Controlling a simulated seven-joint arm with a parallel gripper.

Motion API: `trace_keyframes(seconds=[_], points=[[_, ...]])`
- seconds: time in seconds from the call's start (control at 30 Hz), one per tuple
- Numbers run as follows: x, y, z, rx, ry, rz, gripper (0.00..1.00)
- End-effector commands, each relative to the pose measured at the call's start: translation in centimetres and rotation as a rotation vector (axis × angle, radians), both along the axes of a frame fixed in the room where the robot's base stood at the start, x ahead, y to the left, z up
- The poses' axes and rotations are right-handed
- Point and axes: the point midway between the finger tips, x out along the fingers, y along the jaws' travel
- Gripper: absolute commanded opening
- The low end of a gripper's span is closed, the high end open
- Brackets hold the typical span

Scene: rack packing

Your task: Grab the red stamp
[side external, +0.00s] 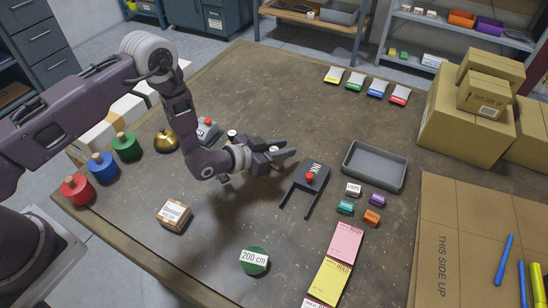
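A red cylinder with a wooden knob (75,188), which looks like the red stamp, stands upright at the table's left edge. A blue one (102,166) and a green one (127,147) of the same shape stand behind it in a slanting row. My gripper (286,154) is over the middle of the table, well to the right of the red stamp. Its two fingers point right and look apart, with nothing seen held between them. A dark INK item (308,186) with a red knob is just right of the fingertips.
A brown labelled box (174,214) and a green 200 cm disc (254,261) lie at the front. A golden bell (165,141) stands near the green stamp. A grey tray (375,166) and small coloured blocks are at right.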

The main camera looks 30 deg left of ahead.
Motion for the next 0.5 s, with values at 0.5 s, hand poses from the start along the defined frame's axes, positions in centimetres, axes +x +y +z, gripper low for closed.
trace_keyframes(seconds=[0.5], points=[[0.0, 0.0, 2.1, -0.001, -0.002, 0.000, 0.00]])
